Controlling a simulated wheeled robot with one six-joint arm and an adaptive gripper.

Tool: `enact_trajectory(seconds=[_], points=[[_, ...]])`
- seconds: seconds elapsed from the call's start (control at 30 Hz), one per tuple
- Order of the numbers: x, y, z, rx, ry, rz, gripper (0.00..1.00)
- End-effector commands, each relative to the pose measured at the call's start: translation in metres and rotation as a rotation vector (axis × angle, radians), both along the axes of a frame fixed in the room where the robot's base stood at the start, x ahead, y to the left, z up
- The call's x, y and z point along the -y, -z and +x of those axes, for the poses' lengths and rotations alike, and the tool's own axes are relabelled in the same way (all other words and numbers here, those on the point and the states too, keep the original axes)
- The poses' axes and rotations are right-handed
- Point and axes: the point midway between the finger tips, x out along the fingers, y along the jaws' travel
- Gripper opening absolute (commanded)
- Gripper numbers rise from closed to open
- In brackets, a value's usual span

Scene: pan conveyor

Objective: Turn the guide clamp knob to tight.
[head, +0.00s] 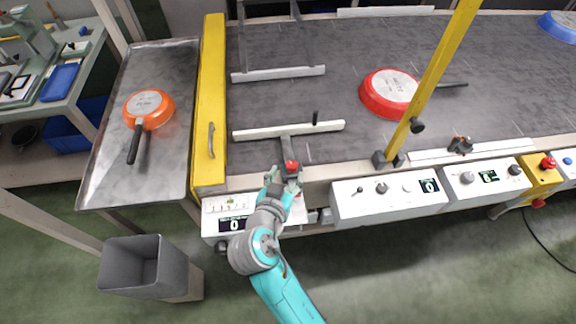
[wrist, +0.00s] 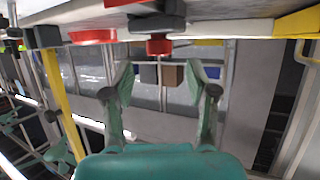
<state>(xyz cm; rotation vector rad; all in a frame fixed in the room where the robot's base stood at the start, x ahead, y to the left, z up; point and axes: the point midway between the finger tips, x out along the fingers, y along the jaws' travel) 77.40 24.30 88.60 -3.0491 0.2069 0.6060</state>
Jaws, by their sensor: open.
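The guide clamp knob (head: 291,166) is small and red and sits at the near end of the guide rail's bracket, by the conveyor's front edge. In the wrist view the red knob (wrist: 159,44) hangs below a dark block, beyond my fingertips and roughly centred between them. My gripper (head: 283,179) is open and empty, just in front of the knob in the head view. The open fingers (wrist: 160,82) show no contact with it. Any mark showing how tight the knob is cannot be made out. The white guide rail (head: 265,131) lies across the belt.
A red pan (head: 377,103) lies on the belt (head: 330,75), right of the rail. A yellow post (head: 430,75) stands beside it. White control boxes (head: 360,207) line the front edge. An orange pan (head: 157,117) lies on the left metal table (head: 178,75). A grey bin (head: 130,270) stands below.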

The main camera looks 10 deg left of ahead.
Motion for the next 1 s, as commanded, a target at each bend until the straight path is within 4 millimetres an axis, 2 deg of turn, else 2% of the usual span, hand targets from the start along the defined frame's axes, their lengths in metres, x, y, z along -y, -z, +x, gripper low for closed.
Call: enact_trajectory(seconds=[0.1, 0.3, 0.7, 0.93, 1.0], points=[[0.003, 0.007, 0.019, -0.001, 0.003, 0.0, 0.58], [0.005, 0.016, 0.037, 0.0, 0.001, 0.0, 0.58], [0.005, 0.018, 0.043, 0.0, -0.001, 0.0, 0.58], [0.005, 0.018, 0.043, 0.0, -0.001, 0.0, 0.0], [0.005, 0.018, 0.043, 0.0, -0.001, 0.0, 0.0]])
